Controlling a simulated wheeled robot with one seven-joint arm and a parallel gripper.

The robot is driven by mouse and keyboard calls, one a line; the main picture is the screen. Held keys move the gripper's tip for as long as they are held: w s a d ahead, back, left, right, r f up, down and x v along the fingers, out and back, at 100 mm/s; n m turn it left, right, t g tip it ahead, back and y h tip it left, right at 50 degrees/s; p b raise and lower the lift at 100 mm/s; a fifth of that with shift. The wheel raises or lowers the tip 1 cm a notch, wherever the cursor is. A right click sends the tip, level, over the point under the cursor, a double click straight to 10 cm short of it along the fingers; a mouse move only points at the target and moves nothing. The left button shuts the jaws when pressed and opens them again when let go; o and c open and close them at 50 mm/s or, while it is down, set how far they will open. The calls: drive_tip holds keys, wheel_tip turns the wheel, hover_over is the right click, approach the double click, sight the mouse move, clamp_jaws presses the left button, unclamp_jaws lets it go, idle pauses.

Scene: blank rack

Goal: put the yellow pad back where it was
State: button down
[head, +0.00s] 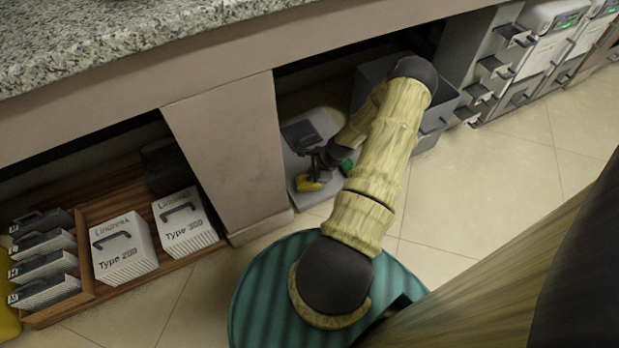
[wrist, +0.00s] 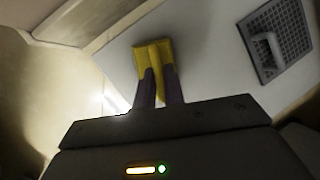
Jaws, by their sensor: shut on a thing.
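The yellow pad (wrist: 153,57) is between the two dark fingers of my gripper (wrist: 159,88) in the wrist view. My gripper is shut on it, and part of the pad shows beyond the fingertips. In the head view the yellow pad (head: 308,184) shows low in the opening under the counter, at the end of my arm, over a pale grey surface (head: 300,162). My gripper (head: 314,174) is small there and partly dark. I cannot tell whether the pad touches the surface.
A grey gridded block with a handle (wrist: 278,42) lies right of the pad. White boxes (head: 122,250) and dark-handled cases (head: 45,265) stand in a wooden tray (head: 92,213) at left. A support panel (head: 228,150) stands left of the opening, and a grey bin (head: 372,82) behind my arm.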

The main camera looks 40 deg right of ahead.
drive_tip(key=c, duration=1.5)
unclamp_jaws()
drive_tip(key=p+v, duration=0.7)
drive_tip(key=v, duration=0.5)
drive_tip(key=shift+r, duration=0.1)
drive_tip(key=shift+s, duration=0.1)
